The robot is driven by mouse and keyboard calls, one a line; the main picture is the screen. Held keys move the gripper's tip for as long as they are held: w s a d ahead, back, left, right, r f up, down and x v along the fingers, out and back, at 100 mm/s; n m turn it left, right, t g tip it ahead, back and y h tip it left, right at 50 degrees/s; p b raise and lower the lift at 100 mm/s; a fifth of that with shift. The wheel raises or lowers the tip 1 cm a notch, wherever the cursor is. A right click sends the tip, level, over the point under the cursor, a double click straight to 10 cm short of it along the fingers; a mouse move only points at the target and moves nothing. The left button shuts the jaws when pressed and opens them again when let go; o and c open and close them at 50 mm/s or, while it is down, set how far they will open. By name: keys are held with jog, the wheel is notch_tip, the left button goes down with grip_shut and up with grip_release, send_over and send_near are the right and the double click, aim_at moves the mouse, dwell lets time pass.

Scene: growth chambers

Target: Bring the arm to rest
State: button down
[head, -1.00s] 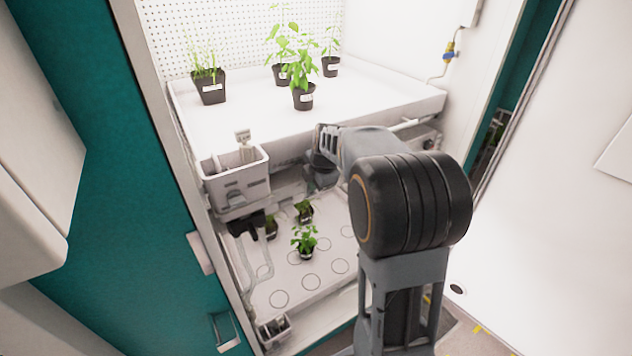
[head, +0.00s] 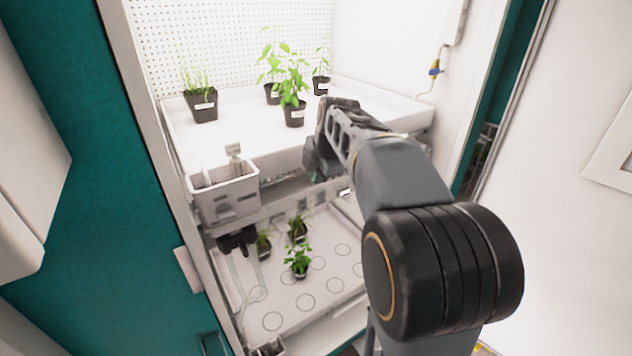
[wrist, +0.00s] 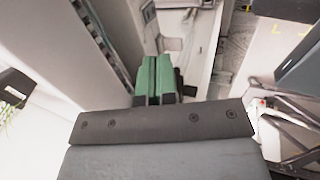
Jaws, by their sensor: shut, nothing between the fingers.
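My arm (head: 405,185) reaches in from the lower right of the head view, bent at a large black joint (head: 440,270). Its wrist end is in front of the upper shelf's front edge. In the wrist view my gripper (wrist: 154,72) shows as two green fingers side by side, shut with nothing between them. In the head view the fingertips cannot be made out.
The upper tray (head: 245,150) holds several potted plants, one pot (head: 295,113) close to my wrist. A grey bin (head: 222,196) hangs at its front left. The lower tray (head: 335,305) holds small plants. A white panel (head: 575,230) stands at right.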

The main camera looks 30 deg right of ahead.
dwell(0.6)
jog(key=s+a+f+m, duration=0.5)
jog(key=s+m, duration=0.4)
jog(key=s+a+f+m, duration=0.5)
jog(key=s+f+m, duration=0.1)
jog(key=s+m, duration=0.3)
jog(key=shift+s+m+h, duration=0.3)
jog(key=shift+s+m, duration=0.05)
jog(key=shift+m, duration=0.35)
